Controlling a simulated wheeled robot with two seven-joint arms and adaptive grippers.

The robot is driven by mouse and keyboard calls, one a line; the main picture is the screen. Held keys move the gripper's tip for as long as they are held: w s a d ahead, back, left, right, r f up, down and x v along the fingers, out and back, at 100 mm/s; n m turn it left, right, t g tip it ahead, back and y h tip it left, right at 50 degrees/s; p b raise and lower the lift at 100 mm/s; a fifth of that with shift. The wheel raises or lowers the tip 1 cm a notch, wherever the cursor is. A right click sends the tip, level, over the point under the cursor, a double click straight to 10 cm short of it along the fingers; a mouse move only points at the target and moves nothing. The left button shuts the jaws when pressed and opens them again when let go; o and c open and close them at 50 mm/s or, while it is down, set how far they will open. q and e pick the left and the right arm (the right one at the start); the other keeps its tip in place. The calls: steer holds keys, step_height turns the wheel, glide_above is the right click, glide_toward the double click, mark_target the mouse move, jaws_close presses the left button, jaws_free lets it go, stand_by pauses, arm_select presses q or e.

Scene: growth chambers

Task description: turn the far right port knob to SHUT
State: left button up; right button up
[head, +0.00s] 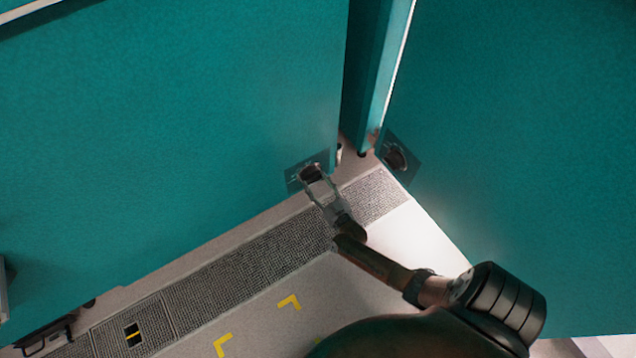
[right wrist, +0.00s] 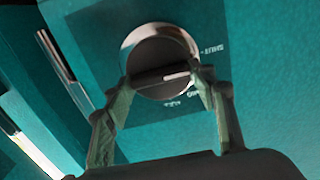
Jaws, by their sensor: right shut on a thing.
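A round port knob (right wrist: 158,50) with a pale metal rim and a dark grip bar shows in the right wrist view. The bar lies nearly level there, and its white pointer line is on the right half. The word SHUT is printed to the right of the knob; smaller lettering below it is too blurred to read. My right gripper (right wrist: 164,78) is shut on the bar, one finger at each end. In the head view my right gripper (head: 312,175) is at the knob's dark plate (head: 293,180), low on the left teal panel. My left gripper is not in view.
A second knob (head: 397,159) is on the right teal panel (head: 520,150), across a narrow gap. A grey grating (head: 240,270) runs along the foot of the left panel (head: 170,130). The pale floor bears yellow corner marks (head: 289,301).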

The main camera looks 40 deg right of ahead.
steer(key=shift+w+n, duration=0.1)
steer(key=shift+n, duration=0.2)
steer(key=o, duration=1.2)
steer(key=shift+c, duration=0.2)
steer(key=v, duration=1.2)
